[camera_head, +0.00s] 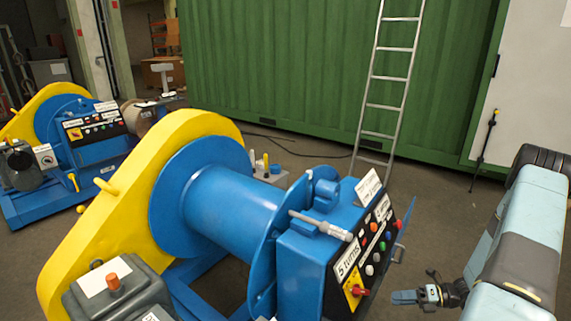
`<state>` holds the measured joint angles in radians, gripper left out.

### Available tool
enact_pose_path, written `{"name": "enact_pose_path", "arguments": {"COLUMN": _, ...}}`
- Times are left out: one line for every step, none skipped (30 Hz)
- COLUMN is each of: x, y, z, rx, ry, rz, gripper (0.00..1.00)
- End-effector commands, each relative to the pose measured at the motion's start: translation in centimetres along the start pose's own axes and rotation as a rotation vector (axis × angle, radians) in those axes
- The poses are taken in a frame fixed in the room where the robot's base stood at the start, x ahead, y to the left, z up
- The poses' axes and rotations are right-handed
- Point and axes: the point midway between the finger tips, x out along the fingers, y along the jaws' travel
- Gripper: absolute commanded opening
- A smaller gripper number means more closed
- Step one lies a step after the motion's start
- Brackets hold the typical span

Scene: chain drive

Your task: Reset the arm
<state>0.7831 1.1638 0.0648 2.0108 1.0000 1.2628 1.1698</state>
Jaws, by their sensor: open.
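My gripper (405,297) is at the lower right in the head view, at the end of my arm (515,250). It is small in the picture and points left. It appears empty, with its jaws apart. It is to the right of the control panel (370,245) of a blue winch drum (230,200). The panel carries several coloured buttons, a red and yellow switch (357,291) and a label reading "5 turns". A gap of floor shows between the gripper and the panel in the picture.
A yellow chain guard (120,215) stands left of the drum. A second blue and yellow machine (75,130) is at the far left. A ladder (390,85) leans on a green container (280,70) behind. Floor behind the panel is clear.

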Motion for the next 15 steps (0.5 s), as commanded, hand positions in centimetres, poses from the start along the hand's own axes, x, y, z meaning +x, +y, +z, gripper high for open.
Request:
{"name": "enact_pose_path", "arguments": {"x": -0.2, "y": 1.0, "z": 0.9, "rx": -0.045, "ry": 0.029, "rz": -0.011, "gripper": 0.45}}
{"name": "enact_pose_path", "arguments": {"x": -0.2, "y": 1.5, "z": 1.2, "rx": -0.069, "ry": 0.045, "rz": -0.015, "gripper": 0.45}}
{"name": "enact_pose_path", "arguments": {"x": -0.4, "y": 2.2, "z": 1.6, "rx": -0.102, "ry": 0.067, "rz": -0.022, "gripper": 0.45}}
{"name": "enact_pose_path", "arguments": {"x": -0.4, "y": 2.8, "z": 2.0, "rx": -0.128, "ry": 0.083, "rz": -0.026, "gripper": 0.45}}
{"name": "enact_pose_path", "arguments": {"x": -0.5, "y": 3.3, "z": 2.4, "rx": -0.152, "ry": 0.1, "rz": -0.03, "gripper": 0.45}}
{"name": "enact_pose_path", "arguments": {"x": -0.6, "y": 4.1, "z": 2.8, "rx": -0.186, "ry": 0.122, "rz": -0.035, "gripper": 0.45}}
{"name": "enact_pose_path", "arguments": {"x": -0.6, "y": 4.6, "z": 3.1, "rx": -0.211, "ry": 0.137, "rz": -0.039, "gripper": 0.45}}
{"name": "enact_pose_path", "arguments": {"x": -0.7, "y": 5.2, "z": 3.5, "rx": -0.236, "ry": 0.153, "rz": -0.043, "gripper": 0.45}}
{"name": "enact_pose_path", "arguments": {"x": -0.7, "y": 5.9, "z": 3.9, "rx": -0.27, "ry": 0.176, "rz": -0.048, "gripper": 0.45}}
{"name": "enact_pose_path", "arguments": {"x": -0.7, "y": 6.5, "z": 4.2, "rx": -0.295, "ry": 0.192, "rz": -0.051, "gripper": 0.45}}
{"name": "enact_pose_path", "arguments": {"x": -0.8, "y": 7.0, "z": 4.5, "rx": -0.319, "ry": 0.208, "rz": -0.056, "gripper": 0.45}}
{"name": "enact_pose_path", "arguments": {"x": -0.8, "y": 7.8, "z": 4.8, "rx": -0.354, "ry": 0.231, "rz": -0.059, "gripper": 0.45}}
{"name": "enact_pose_path", "arguments": {"x": -0.8, "y": 8.3, "z": 5.1, "rx": -0.379, "ry": 0.247, "rz": -0.063, "gripper": 0.45}}
{"name": "enact_pose_path", "arguments": {"x": -0.9, "y": 8.9, "z": 5.4, "rx": -0.404, "ry": 0.263, "rz": -0.066, "gripper": 0.45}}
{"name": "enact_pose_path", "arguments": {"x": -0.9, "y": 9.7, "z": 5.7, "rx": -0.438, "ry": 0.285, "rz": -0.069, "gripper": 0.45}}
